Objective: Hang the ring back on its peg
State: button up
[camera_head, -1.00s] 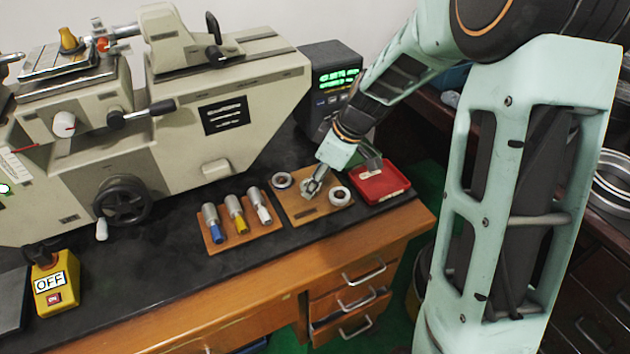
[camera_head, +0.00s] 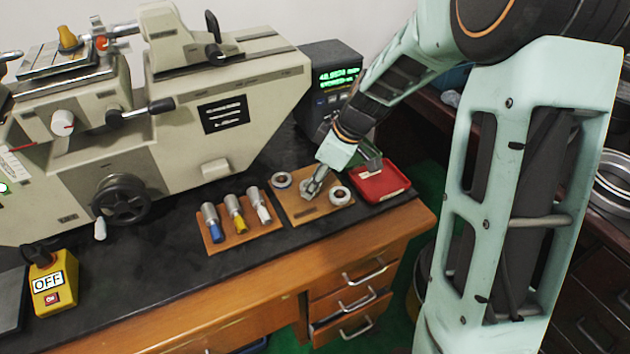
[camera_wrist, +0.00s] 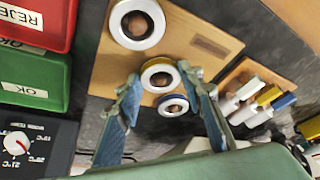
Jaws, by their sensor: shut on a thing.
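My gripper (camera_wrist: 158,78) is closed around a pale ring with a yellowish rim (camera_wrist: 160,75), one finger on each side, over the wooden board (camera_wrist: 110,65). In the head view my gripper (camera_head: 313,187) is low over the same board (camera_head: 298,208). A second pale ring (camera_wrist: 136,22) sits on the board, to the right of my gripper in the head view (camera_head: 340,195). A third, blue-edged ring (camera_wrist: 172,105) is by the board's edge, at left in the head view (camera_head: 281,180). Brown shows through the ring centres; I cannot tell whether the held ring is around a peg.
A red tray (camera_head: 382,184) stands right of the board. A second board (camera_head: 216,246) with blue, yellow and white-marked plugs (camera_head: 236,220) lies left. Red (camera_wrist: 40,22) and green (camera_wrist: 30,75) bins are close to my gripper. The machine (camera_head: 215,110) and readout box (camera_head: 330,80) stand behind.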

jog(key=o, duration=1.4)
jog(key=shift+o, duration=0.2)
notch_tip(320, 180, up, 8)
jog(key=p, duration=0.4)
jog(key=shift+r+p, duration=0.2)
jog(key=shift+p, duration=0.2)
